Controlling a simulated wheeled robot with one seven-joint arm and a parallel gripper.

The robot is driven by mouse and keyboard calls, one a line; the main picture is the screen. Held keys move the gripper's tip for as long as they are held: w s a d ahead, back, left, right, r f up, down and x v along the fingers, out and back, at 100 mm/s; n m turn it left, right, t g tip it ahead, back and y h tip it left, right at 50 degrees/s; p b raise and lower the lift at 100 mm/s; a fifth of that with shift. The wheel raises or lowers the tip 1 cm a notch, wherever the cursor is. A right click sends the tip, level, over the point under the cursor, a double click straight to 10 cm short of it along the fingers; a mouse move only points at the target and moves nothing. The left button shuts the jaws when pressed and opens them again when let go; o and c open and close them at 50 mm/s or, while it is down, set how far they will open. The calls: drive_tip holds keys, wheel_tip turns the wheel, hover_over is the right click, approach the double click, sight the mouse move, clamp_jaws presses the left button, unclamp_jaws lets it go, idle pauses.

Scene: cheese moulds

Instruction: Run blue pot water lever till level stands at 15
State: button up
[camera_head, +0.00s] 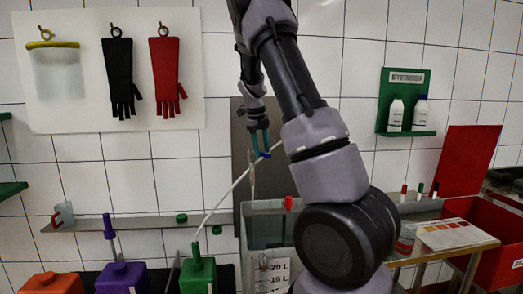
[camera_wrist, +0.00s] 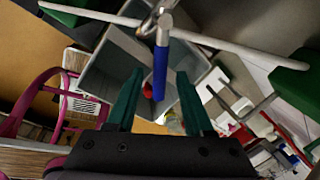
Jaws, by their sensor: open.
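The blue lever (camera_wrist: 160,72) hangs from a silver tap fitting (camera_wrist: 165,22) in the wrist view. My gripper (camera_wrist: 160,76) is open, with its two green fingers on either side of the lever and a gap on each side. In the head view my gripper (camera_head: 260,144) is up by the wall, above the grey tank (camera_head: 262,226), and a bit of the blue lever (camera_head: 277,146) shows beside it. The tank carries marks at 20 L and 15 L (camera_head: 272,279). My arm hides its right part. I cannot make out a water level.
Green (camera_head: 198,274), purple (camera_head: 123,278) and orange (camera_head: 52,284) containers stand at the lower left. A long pale rod (camera_head: 222,198) slants across in front of the wall. A red bin (camera_head: 492,222) and a table with a colour chart (camera_head: 455,234) are at the right.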

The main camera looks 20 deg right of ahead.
wheel_tip(320, 180, up, 10)
drive_tip(key=a, duration=0.1)
drive_tip(key=shift+s+a+r, duration=0.25)
drive_tip(key=shift+a, duration=0.15)
idle(7.0)
